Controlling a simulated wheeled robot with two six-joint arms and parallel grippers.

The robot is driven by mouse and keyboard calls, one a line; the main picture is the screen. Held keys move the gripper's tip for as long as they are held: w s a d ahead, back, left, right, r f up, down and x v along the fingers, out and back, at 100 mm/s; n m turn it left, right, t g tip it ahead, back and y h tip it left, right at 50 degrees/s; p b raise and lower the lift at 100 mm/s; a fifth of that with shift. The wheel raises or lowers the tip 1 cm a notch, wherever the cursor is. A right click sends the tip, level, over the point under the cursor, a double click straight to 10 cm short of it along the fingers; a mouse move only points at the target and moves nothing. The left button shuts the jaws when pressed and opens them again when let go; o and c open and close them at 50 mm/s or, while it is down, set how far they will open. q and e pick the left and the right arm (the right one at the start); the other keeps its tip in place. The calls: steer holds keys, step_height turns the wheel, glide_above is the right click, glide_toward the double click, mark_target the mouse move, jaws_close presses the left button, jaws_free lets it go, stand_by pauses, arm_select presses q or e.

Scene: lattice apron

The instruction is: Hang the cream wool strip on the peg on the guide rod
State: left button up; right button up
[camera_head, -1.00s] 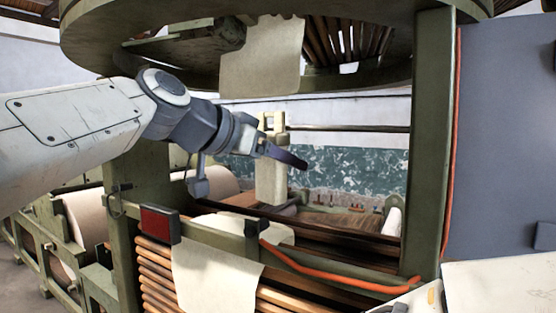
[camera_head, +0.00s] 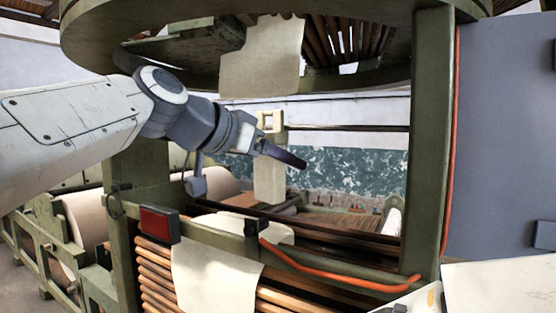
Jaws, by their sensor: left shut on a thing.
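The cream wool strip (camera_head: 268,182) hangs upright near the middle, with a square open loop (camera_head: 270,121) at its top. My left gripper (camera_head: 283,154) comes in from the left, crosses in front of the strip below its loop and is shut on it. The gripper hides part of the strip. The guide rod (camera_head: 360,128) runs level to the right from beside the loop, behind the green post. The loop appears next to the rod's left end; I cannot tell whether they touch. I cannot make out the peg. My right gripper is out of view.
A green ring (camera_head: 100,45) overhead carries a hanging cream cloth (camera_head: 262,62). A green post (camera_head: 430,150) stands right. Below are a crossbeam with a red box (camera_head: 160,223), an orange cable (camera_head: 330,275), wooden rods and a draped cream cloth (camera_head: 213,280).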

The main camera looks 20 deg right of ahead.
arm_select(q)
steer(key=shift+d, duration=0.15)
stand_by(0.5)
steer(key=shift+w+d+p, duration=0.85)
steer(key=shift+w+d, duration=0.25)
steer(key=shift+d, duration=0.2)
steer(key=shift+f, duration=0.3)
stand_by(0.6)
steer(key=shift+w+d+f+b, duration=0.15)
steer(key=shift+f+b, duration=0.2)
steer(key=shift+b, duration=0.15)
stand_by(0.3)
steer(key=o, duration=1.3)
steer(key=shift+o, duration=0.2)
